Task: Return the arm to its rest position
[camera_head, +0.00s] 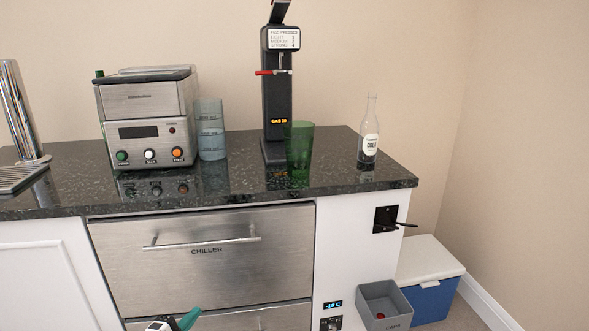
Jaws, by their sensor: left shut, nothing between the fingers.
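My left gripper (176,321) shows only in part at the bottom edge, with a teal finger and white and black parts. It is shut and empty, low in front of the steel chiller drawers (205,258) and below the counter top. The rest of the left arm is out of the frame. My right gripper is not in view.
The dark counter (335,178) holds a steel machine (148,118), stacked blue cups (210,130), a black dispenser (278,90), a green glass (299,150) and a bottle (369,135). A grey bin (385,305) and blue-white cooler (430,283) stand lower right.

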